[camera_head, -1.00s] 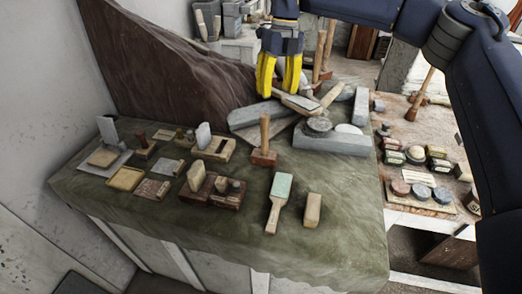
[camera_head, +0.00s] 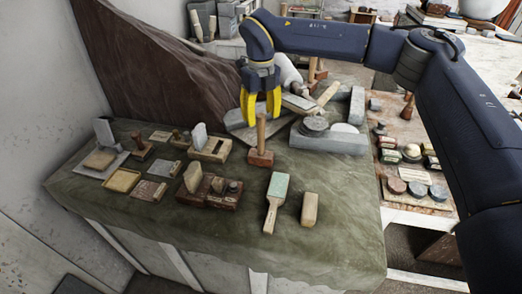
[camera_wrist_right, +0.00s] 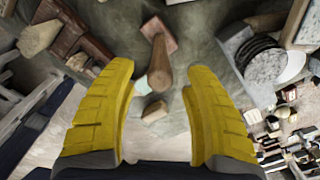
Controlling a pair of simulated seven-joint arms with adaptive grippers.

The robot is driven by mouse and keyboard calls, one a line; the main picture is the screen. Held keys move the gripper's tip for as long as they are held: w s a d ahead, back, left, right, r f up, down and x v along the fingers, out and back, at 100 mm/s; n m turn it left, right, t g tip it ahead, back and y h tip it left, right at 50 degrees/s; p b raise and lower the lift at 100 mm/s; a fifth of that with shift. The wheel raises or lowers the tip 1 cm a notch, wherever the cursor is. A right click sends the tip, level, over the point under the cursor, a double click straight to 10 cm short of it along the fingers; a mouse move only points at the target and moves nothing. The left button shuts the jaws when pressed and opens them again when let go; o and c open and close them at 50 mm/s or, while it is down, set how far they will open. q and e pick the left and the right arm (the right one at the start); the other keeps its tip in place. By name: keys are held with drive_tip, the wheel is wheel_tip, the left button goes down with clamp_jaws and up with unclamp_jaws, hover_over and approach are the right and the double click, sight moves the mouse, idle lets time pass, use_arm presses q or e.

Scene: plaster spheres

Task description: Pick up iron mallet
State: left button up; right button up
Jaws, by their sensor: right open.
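A mallet (camera_head: 261,157) stands head down on the green cloth, its block head reddish brown and its wooden handle pointing up. In the right wrist view the mallet (camera_wrist_right: 159,66) shows its handle end toward the camera, between the fingers. My right gripper (camera_head: 260,112) is open above the mallet, with its yellow fingers on either side of the handle's top. It also shows in the right wrist view (camera_wrist_right: 155,85). I cannot tell whether a finger touches the handle. My left gripper is not in view.
Grey stone blocks (camera_head: 328,142) with round discs lie right of the mallet. A green-bladed brush (camera_head: 276,190) and a tan block (camera_head: 310,208) lie in front. Several wooden tools and stamps (camera_head: 210,190) sit to the left. A brown rock slab (camera_head: 150,60) rises behind.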

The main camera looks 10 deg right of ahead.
sight(261, 130)
drive_tip(key=shift+f, duration=3.1)
drive_tip(key=shift+c, duration=0.4)
clamp_jaws()
drive_tip(key=shift+w+r, duration=0.1)
drive_tip(key=shift+r, duration=0.05)
